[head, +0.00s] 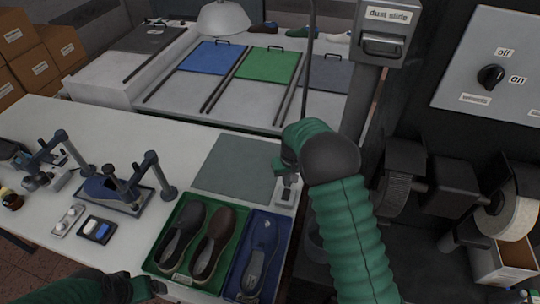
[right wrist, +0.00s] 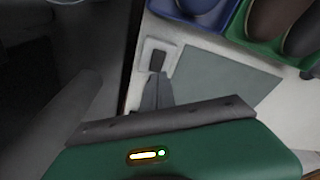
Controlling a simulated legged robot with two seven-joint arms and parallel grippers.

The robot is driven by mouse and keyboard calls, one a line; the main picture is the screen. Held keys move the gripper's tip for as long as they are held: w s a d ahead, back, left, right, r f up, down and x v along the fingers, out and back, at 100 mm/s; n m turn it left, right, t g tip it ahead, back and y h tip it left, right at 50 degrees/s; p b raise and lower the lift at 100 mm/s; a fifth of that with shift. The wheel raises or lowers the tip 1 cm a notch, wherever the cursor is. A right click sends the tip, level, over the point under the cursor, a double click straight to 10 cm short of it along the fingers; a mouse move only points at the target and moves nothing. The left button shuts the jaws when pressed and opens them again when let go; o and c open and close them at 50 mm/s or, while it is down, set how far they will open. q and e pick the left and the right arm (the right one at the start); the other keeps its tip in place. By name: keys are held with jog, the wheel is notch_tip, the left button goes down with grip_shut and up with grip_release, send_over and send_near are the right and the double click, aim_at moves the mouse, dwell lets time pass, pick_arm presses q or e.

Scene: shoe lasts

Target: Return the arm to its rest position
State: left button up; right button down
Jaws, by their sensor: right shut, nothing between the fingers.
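My right arm, with its green sleeve, reaches up from the bottom right of the head view. My right gripper (head: 283,170) is over the right edge of the white table (head: 120,133). In the right wrist view its fingers (right wrist: 160,80) are together and empty. They point at a small white plate with a dark inset (right wrist: 157,57), which also shows in the head view (head: 287,191). I cannot tell whether they touch it. My left gripper (head: 155,288) is low at the left of the head view, partly cut off, and its fingers are not clear.
A grey mat (head: 235,165) lies bare beside the right gripper. A green tray (head: 150,262) holds two dark shoes, and a blue tray (head: 287,235) holds a blue item. A clamp stand (head: 165,178) is at left. Machines with a grinding wheel (head: 515,215) stand at right.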

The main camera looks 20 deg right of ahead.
jog(key=s+a+r+b, duration=0.1)
jog(key=s+a, duration=0.2)
jog(key=s, duration=0.5)
jog(key=s+a+r+n+b, duration=0.1)
jog(key=s+a+r, duration=0.1)
jog(key=s, duration=0.6)
jog(key=s+a+r+b, duration=0.1)
jog(key=s+a+b, duration=0.1)
jog(key=s, duration=0.6)
jog(key=shift+a+r+t, duration=0.25)
jog(key=shift+a+t, duration=0.15)
jog(key=shift+a, duration=0.5)
jog(key=shift+s, duration=0.15)
jog(key=shift+a, duration=0.15)
